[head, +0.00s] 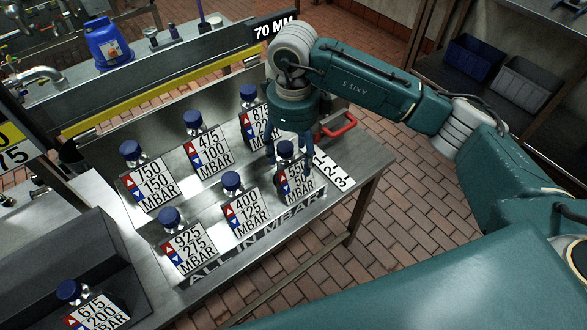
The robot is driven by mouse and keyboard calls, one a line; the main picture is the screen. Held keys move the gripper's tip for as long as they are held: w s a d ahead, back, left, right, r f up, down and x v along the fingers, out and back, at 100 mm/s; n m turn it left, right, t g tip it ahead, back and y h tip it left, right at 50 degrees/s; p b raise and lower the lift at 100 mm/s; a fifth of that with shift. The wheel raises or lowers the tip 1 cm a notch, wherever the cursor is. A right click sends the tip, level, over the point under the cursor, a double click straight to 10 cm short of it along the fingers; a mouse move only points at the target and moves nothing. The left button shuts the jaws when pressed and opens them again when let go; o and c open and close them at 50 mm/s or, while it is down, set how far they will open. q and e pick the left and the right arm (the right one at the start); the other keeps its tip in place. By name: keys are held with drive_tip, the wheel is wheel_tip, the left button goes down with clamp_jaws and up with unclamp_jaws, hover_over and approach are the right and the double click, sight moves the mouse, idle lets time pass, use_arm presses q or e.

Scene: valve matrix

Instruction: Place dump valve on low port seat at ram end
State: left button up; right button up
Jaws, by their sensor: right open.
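Several valves with blue caps and number plates stand on the steel bench, one plate each. The frame does not show which is the dump valve. My right gripper (290,150) points down, open, with its fingers around or just over the blue-capped valve (285,148) behind the plate reading 850 (298,181). I cannot tell whether the fingers touch it. The low port seat and the ram end cannot be made out. My left gripper is out of view.
Close by are the 400/125 valve (232,181) and the valve behind my gripper (248,93). A red handle (338,125) and a 1-2-3 plate (331,170) lie to the right.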

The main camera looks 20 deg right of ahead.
drive_tip(key=shift+r, duration=1.35)
